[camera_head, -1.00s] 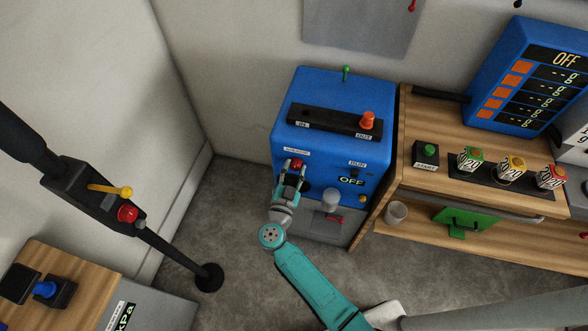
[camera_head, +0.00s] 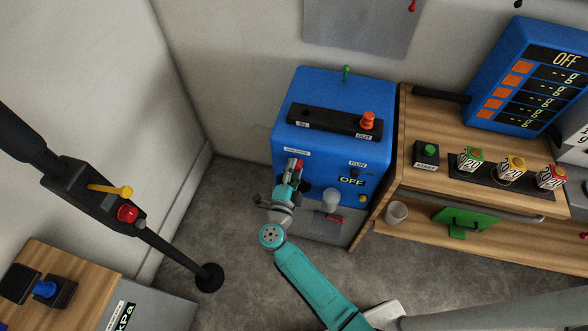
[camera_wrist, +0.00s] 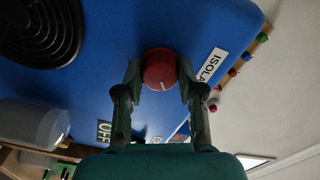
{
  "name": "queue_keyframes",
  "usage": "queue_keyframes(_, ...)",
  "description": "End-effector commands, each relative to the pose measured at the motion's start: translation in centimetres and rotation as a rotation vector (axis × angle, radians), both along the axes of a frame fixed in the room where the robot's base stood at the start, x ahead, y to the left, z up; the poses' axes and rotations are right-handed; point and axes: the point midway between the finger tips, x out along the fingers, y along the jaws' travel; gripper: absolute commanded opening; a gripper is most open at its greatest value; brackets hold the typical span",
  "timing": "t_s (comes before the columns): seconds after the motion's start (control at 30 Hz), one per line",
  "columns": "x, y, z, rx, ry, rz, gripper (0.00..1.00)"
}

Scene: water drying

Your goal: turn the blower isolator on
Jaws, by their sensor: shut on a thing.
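The blower is a blue cabinet (camera_head: 335,88) against the wall. Its isolator is a red round knob (camera_wrist: 160,69) with a white pointer line, beside a white label that reads "ISOLA" in the wrist view. My gripper (camera_wrist: 159,76) is shut on the red knob, one finger on each side. In the head view my gripper (camera_head: 294,170) is at the upper left of the cabinet's front and mostly covers the knob. A display (camera_head: 351,181) on the front reads OFF, below a "RUN" label.
A clear cup-like part (camera_wrist: 35,122) and a black round grille (camera_wrist: 42,30) are beside the knob. A wooden bench (camera_head: 413,183) stands close on the right.

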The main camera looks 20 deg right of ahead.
Motion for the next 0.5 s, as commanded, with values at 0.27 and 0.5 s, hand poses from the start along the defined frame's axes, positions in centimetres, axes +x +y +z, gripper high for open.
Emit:
queue_keyframes(0.27,-0.05,-0.05,-0.05,0.208,-0.151,-0.001,0.03)
queue_keyframes(0.5,-0.06,-0.06,-0.06,0.368,-0.266,-0.001,0.03)
